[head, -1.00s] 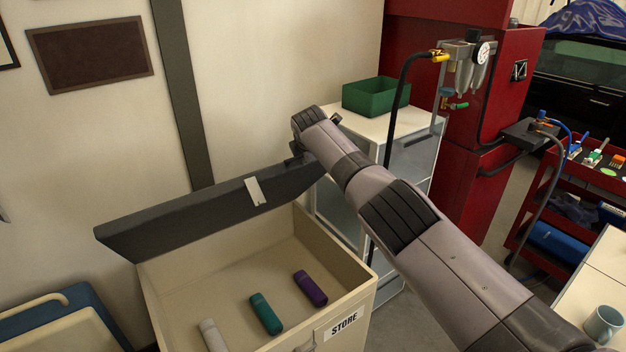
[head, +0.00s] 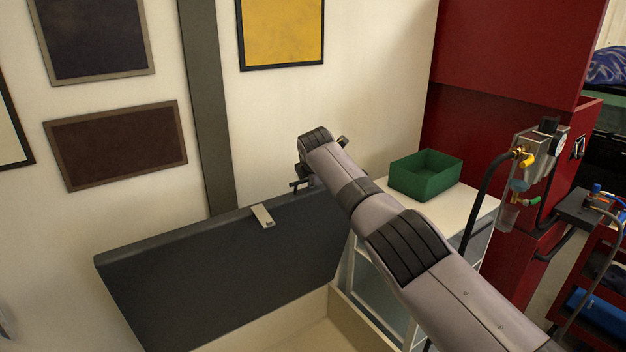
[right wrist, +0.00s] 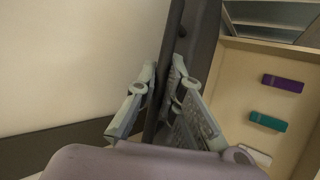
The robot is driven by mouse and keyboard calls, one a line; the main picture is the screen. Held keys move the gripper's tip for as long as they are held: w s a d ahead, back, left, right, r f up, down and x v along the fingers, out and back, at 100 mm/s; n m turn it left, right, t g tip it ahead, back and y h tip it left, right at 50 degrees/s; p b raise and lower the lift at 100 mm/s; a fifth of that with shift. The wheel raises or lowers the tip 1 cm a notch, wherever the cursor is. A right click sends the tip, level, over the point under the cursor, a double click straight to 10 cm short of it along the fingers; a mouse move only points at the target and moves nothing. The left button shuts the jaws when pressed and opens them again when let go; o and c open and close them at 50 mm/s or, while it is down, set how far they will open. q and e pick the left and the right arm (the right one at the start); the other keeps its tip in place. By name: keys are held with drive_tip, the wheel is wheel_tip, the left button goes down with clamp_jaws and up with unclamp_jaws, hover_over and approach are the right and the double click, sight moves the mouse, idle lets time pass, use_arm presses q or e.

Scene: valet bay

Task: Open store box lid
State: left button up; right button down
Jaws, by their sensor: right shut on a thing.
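The store box (head: 300,318) is beige, and only its back inner part shows at the bottom of the head view. Its dark grey lid (head: 220,285) stands raised steeply at the back, with a light latch plate (head: 263,216) on its top edge. My right gripper (head: 302,186) is at the lid's upper right edge, mostly hidden behind my wrist. In the right wrist view the gripper (right wrist: 165,68) is shut on the dark lid (right wrist: 200,40), one finger on each side. My left gripper is not in view.
Inside the box lie a purple item (right wrist: 283,83), a teal item (right wrist: 268,121) and a whitish item (right wrist: 254,155). A pale cabinet with a green bin (head: 426,178) stands to the right. The wall with framed panels (head: 115,145) is behind the lid.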

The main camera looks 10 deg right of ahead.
drive_tip(key=shift+w+a, duration=0.1)
drive_tip(key=shift+w, duration=0.05)
drive_tip(key=c, duration=1.7)
unclamp_jaws()
drive_tip(key=shift+v, duration=0.8)
drive_tip(key=v, duration=1)
drive_tip(key=shift+r, duration=0.3)
